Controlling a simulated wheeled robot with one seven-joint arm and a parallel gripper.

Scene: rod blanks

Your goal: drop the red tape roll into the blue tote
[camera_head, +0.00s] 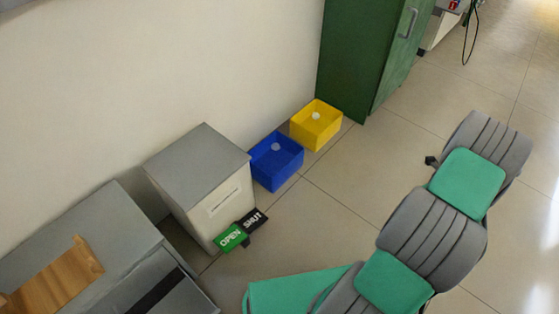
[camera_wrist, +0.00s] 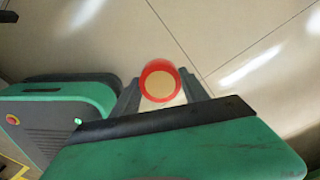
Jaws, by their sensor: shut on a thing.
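The red tape roll (camera_wrist: 146,78) shows in the wrist view as a red ring around a tan middle. My gripper (camera_wrist: 160,88) is shut on it, with one dark finger on each side, and holds it over the tiled floor. The roll and gripper fingers cannot be made out in the head view. The blue tote (camera_head: 279,177) stands on the floor by the wall in the head view, with a small pale round thing inside. The blue tote is not in the wrist view.
A yellow tote (camera_head: 317,138) with a pale round thing stands right behind the blue one, near a green cabinet (camera_head: 362,55). A grey-topped box (camera_head: 200,170) stands left, with OPEN (camera_head: 231,238) and SHUT (camera_head: 254,220) signs.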

